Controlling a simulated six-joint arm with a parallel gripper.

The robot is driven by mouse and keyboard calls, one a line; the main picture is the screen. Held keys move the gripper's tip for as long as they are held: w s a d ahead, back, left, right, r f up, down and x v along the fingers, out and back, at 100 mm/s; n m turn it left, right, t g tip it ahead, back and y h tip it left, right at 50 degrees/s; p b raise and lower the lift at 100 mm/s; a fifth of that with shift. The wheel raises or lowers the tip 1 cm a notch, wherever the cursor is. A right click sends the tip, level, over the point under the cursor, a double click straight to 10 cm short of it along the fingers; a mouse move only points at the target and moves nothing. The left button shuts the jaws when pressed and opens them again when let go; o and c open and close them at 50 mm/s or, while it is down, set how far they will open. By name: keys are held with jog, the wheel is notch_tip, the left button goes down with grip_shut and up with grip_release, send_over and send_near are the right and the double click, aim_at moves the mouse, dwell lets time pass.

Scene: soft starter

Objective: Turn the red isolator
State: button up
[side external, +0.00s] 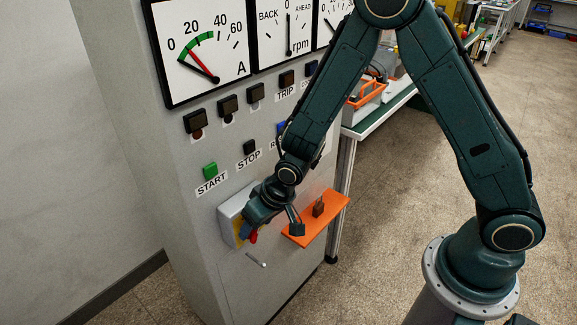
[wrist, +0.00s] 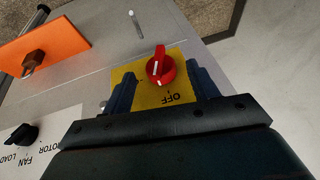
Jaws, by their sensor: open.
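The red isolator (wrist: 160,68) is a rotary knob with a white pointer line on a yellow plate (wrist: 148,97) on the cabinet front. The word OFF shows on the plate, upside down in the wrist view, and the white line points roughly toward it. My gripper (wrist: 163,84) is open, with one finger on each side of the knob and a gap on both sides. In the side view my gripper (side external: 270,226) is at the grey isolator housing (side external: 230,215), and the red knob (side external: 253,237) is partly hidden by it.
Above are the green START button (side external: 210,170), the black STOP button (side external: 249,147) and dial meters (side external: 200,50). A black knob (wrist: 25,134) marked for fan and motor load shows in the wrist view.

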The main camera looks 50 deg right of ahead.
jog(key=shift+x, duration=1.25)
jog(key=c, duration=1)
